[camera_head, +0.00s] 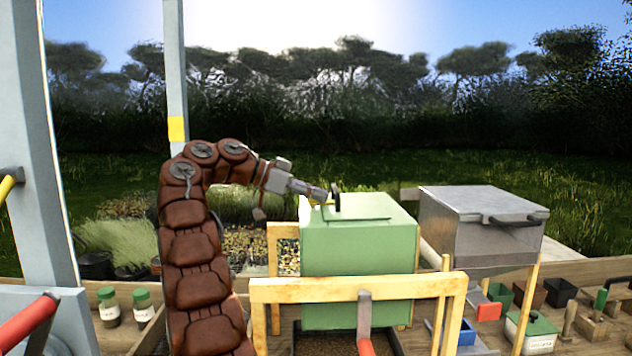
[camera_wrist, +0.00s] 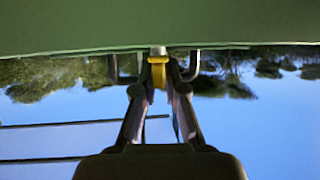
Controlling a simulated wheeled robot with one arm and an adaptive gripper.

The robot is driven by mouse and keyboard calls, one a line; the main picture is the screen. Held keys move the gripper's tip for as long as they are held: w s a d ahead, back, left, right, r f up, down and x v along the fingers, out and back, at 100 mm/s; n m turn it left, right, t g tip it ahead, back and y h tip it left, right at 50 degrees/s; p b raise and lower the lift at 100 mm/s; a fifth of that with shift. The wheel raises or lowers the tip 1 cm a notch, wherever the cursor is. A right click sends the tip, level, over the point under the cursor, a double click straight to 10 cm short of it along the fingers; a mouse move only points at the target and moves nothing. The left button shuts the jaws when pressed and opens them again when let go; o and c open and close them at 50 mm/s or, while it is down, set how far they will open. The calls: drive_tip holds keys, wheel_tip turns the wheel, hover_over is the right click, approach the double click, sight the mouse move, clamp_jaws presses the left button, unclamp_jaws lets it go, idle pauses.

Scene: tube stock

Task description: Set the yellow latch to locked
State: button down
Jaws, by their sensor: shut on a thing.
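The green box (camera_head: 360,250) stands at the centre of the bench in the head view, and its green face fills the top of the wrist view (camera_wrist: 80,28). The yellow latch (camera_wrist: 158,72) hangs at the edge of that face, between my fingers. My gripper (camera_wrist: 158,95) is shut on the latch, with one finger on each side. In the head view my gripper (camera_head: 318,193) reaches the upper left edge of the box from the left. The latch is too small there for me to tell its setting.
A dark round part (camera_head: 335,196) stands on the green box beside my gripper. A wooden frame (camera_head: 350,288) is in front of the box. A grey metal box (camera_head: 480,228) is to the right. Two jars (camera_head: 125,306) stand left; a grey post (camera_head: 175,80) rises behind my arm.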

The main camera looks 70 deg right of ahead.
drive_tip(key=shift+r+m+y+p, duration=0.25)
drive_tip(key=shift+m+y+p, duration=0.3)
drive_tip(key=shift+p, duration=1.25)
drive_tip(key=shift+f+m+g+y+p, duration=0.3)
drive_tip(key=shift+g+p, duration=0.2)
drive_tip(key=shift+p, duration=0.4)
drive_tip(key=c, duration=1.2)
unclamp_jaws()
drive_tip(key=shift+c, duration=0.2)
drive_tip(key=shift+s+f+b, duration=0.1)
drive_tip(key=shift+f+b, duration=0.05)
drive_tip(key=shift+b, duration=1.1)
drive_tip(key=n+t+h+b, duration=0.1)
drive_tip(key=n+h+b, duration=0.1)
drive_tip(key=b, duration=0.3)
drive_tip(key=shift+f, duration=0.1)
drive_tip(key=shift+n+h+b, duration=0.25)
drive_tip(key=shift+b, duration=0.65)
